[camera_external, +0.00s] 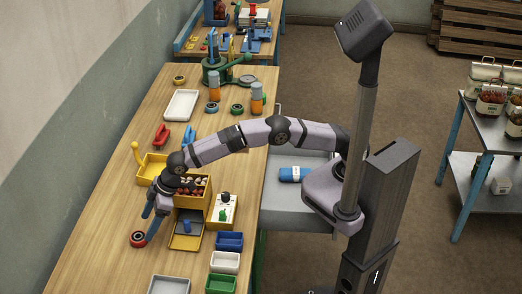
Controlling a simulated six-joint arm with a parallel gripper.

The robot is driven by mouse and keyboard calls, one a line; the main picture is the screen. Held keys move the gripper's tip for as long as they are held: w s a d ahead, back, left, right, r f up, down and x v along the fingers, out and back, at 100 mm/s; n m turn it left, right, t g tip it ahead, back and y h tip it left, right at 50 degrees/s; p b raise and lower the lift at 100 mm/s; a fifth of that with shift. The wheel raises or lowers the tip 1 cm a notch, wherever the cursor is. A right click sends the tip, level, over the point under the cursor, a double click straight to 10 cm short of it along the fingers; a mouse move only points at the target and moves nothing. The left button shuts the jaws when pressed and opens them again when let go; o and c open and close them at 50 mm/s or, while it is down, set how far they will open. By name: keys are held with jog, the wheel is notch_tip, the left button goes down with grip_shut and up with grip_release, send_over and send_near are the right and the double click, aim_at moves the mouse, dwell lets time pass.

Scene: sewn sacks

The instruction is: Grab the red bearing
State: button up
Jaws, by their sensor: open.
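The red bearing (138,240) is a red ring with a dark centre, lying on the wooden bench near its left side. My gripper (149,225) reaches down from the wrist close above and to the right of the bearing. Its jaws are open and nothing shows between them. The small view does not show whether a fingertip touches the ring.
A yellow box (196,202) of brown and white items stands right of my wrist. A yellow tray (188,242) holds a blue piece. Blue (230,241), white (225,262) and green (221,284) bins line the right edge. The bench left of the bearing is clear.

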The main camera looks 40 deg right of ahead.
aim_at(140, 235)
jog(key=shift+w+a+f, duration=0.2)
jog(key=shift+a+f, duration=0.1)
jog(key=shift+f, duration=0.25)
jog(key=p+x, duration=0.3)
jog(key=shift+w+d, duration=0.15)
jog(key=shift+w, duration=0.15)
jog(key=shift+b+x, duration=0.85)
jog(key=shift+x, duration=0.2)
jog(key=c, duration=1.4)
